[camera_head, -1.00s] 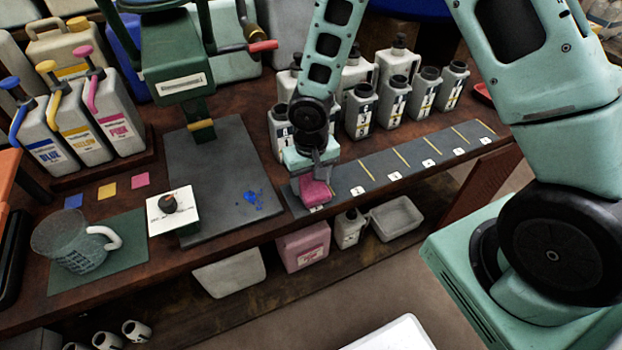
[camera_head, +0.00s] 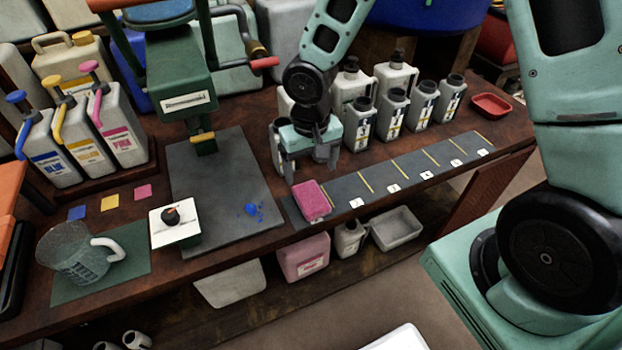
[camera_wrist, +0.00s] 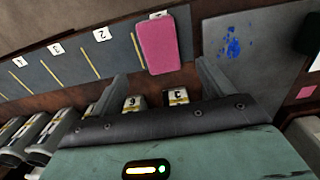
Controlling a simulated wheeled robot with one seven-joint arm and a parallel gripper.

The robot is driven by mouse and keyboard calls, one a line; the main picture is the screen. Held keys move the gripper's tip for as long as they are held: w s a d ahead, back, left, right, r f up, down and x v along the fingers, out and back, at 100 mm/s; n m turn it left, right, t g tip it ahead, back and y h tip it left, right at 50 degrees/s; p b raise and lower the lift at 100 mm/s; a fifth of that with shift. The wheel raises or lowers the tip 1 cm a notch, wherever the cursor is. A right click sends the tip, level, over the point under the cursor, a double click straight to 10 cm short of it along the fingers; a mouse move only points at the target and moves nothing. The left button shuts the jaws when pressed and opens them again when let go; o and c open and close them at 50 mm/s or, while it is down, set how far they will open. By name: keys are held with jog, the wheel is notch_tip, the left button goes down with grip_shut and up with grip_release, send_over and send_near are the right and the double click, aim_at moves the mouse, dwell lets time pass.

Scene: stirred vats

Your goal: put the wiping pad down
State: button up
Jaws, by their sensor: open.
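The wiping pad (camera_head: 312,201) is a pink block. It lies on the left end of the dark numbered strip (camera_head: 408,178), close to the counter's front edge. In the wrist view the pad (camera_wrist: 164,42) lies just beyond my fingertips, on the strip. My gripper (camera_head: 309,170) is open and empty, just behind the pad and apart from it. In the wrist view the fingers of my gripper (camera_wrist: 165,75) are spread wide with nothing between them.
Several grey bottles (camera_head: 392,108) stand behind the strip. A grey board (camera_head: 228,190) with a blue stain (camera_head: 251,209) lies to the left, under a green press (camera_head: 183,88). A glass jug (camera_head: 75,255) stands on a green mat. A red dish (camera_head: 491,105) sits at the right.

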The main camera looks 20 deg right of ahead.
jog(key=s+a+r+n, duration=0.3)
jog(key=s+r, duration=0.4)
jog(key=s, duration=0.3)
jog(key=s+a+r+n, duration=0.3)
jog(key=s+r+n, duration=0.1)
jog(key=s+r, duration=0.4)
jog(key=shift+s+n+y, duration=0.3)
jog(key=shift+s, duration=0.75)
jog(key=shift+a+r, duration=0.1)
